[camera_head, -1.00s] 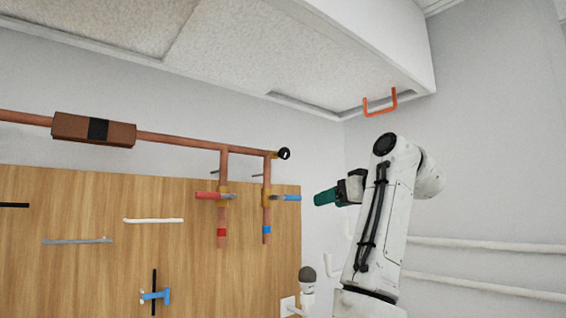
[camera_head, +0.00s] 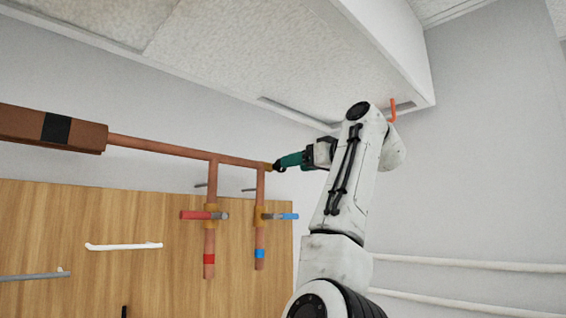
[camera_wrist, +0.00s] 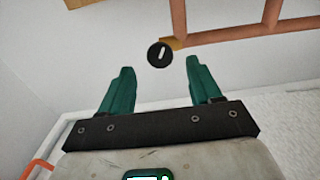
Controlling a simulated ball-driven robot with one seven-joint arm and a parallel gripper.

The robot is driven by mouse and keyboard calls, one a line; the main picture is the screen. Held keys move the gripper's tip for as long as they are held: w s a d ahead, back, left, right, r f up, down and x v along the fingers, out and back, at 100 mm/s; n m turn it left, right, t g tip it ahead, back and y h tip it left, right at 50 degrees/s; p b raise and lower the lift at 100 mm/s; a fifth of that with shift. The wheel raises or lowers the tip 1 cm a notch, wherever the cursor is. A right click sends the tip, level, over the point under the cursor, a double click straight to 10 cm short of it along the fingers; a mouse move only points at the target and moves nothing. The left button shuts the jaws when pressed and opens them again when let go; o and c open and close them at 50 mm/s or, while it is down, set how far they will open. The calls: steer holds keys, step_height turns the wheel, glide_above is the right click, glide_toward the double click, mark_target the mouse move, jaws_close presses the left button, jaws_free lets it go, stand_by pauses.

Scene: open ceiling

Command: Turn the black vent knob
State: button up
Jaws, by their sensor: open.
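The black vent knob (camera_wrist: 160,54) is a round disc with a white line on it, close to upright in the wrist view. It sits at the end of the copper pipe. My gripper (camera_wrist: 159,66) is open and empty, with its two teal fingers apart. The knob shows in the gap between the fingertips, slightly beyond them, and I see no contact. In the head view, my gripper (camera_head: 283,164) reaches in from the right at the pipe end. It largely hides the knob (camera_head: 277,168) there.
Copper pipes (camera_head: 180,151) run along the wall, with a red-handled valve (camera_head: 195,215) and a blue-handled valve (camera_head: 285,217) below. A white ceiling box (camera_head: 240,60) hangs above the arm, with an orange handle (camera_head: 392,108). White wall pipes (camera_head: 470,262) run at right.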

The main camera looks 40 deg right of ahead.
mark_target(279, 166)
steer(key=shift+w+a+p, duration=0.1)
steer(key=shift+w+p, duration=0.85)
steer(key=shift+w, duration=1.85)
steer(key=c, duration=1)
